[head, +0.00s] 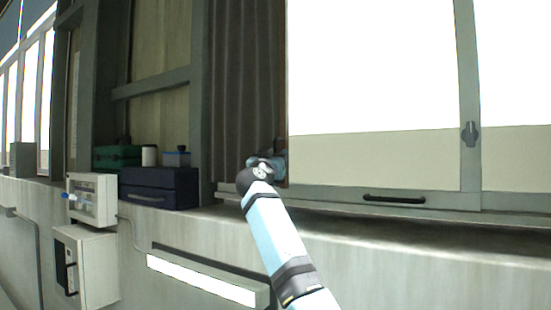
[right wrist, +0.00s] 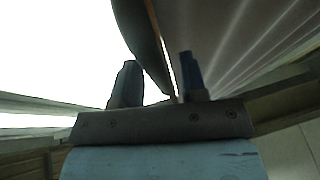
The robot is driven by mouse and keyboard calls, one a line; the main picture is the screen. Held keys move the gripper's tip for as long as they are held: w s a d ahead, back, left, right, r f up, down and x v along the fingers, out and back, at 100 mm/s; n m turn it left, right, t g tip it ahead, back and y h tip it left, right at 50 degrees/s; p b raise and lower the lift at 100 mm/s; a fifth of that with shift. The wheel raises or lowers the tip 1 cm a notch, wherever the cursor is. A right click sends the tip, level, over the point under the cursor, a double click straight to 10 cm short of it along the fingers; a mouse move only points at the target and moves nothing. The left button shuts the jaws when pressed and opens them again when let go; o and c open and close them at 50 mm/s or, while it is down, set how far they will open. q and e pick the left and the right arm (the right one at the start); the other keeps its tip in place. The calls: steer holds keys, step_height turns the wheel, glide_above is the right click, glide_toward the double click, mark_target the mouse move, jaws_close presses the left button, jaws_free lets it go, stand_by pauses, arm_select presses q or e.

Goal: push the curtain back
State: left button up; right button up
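The curtain (head: 243,80) is dark grey-brown and pleated. It hangs gathered in a narrow bunch at the left side of the bright window (head: 375,70). My right arm reaches up from the bottom, and my right gripper (head: 278,163) is at the curtain's lower right edge, above the sill. In the right wrist view, the two blue fingers of my right gripper (right wrist: 158,88) stand apart. The curtain's dark edge (right wrist: 145,40) comes down between them, with a gap to the left finger. Folds of the curtain (right wrist: 235,50) fill the right side. My left gripper is out of view.
A window handle (head: 393,199) and a latch (head: 470,134) are on the frame. The stone sill (head: 400,232) runs below. Left of the curtain stand a dark blue box (head: 158,188), a green case (head: 117,157) and a white jar (head: 149,155). A wall box (head: 92,200) sticks out further left.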

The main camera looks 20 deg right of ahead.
steer(key=shift+a, duration=0.1)
arm_select(q)
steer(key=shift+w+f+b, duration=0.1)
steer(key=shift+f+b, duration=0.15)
steer(key=shift+b, duration=0.5)
arm_select(e)
steer(key=v, duration=1.3)
steer(key=shift+s+a+f, duration=0.15)
steer(key=shift+s+f, duration=0.05)
steer(key=shift+s, duration=0.1)
